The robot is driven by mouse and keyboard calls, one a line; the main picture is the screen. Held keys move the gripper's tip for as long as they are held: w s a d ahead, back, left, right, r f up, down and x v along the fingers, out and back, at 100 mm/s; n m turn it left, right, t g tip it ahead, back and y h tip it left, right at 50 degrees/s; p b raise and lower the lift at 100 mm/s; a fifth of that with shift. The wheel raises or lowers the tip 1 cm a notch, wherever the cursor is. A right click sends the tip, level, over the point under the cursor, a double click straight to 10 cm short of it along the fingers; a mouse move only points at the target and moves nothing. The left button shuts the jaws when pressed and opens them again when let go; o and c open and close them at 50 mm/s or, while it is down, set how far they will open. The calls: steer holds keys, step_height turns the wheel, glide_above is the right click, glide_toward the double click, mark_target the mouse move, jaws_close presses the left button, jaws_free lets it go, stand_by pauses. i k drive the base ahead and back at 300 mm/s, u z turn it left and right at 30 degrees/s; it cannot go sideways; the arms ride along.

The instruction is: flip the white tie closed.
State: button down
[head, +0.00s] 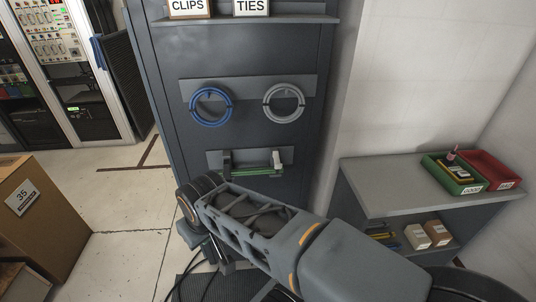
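A small pale upright piece (277,160), which may be the white tie, stands at the right end of a green bar (259,171) on the cabinet's lower panel. It is too small to tell how far it is open. A dark green upright piece (227,162) stands at the bar's left end. My arm reaches in from the lower right, and its wrist is just below and left of the bar. My gripper cannot be made out; the wrist seems to hide it.
A blue ring (210,106) and a grey ring (284,103) hang above on the dark cabinet (170,60). A grey shelf unit (385,190) at right bears a green bin (440,181) and a red bin (490,165). A cardboard box (40,225) stands left, with open floor between.

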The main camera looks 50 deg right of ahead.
mark_target(278, 165)
steer(key=z, duration=0.95)
steer(key=k, duration=0.2)
steer(key=z, duration=0.45)
steer(key=i, duration=0.4)
steer(key=u, duration=0.05)
steer(key=k, duration=1.25)
steer(key=u, duration=0.7)
steer(key=i, duration=1.35)
steer(key=z, duration=0.45)
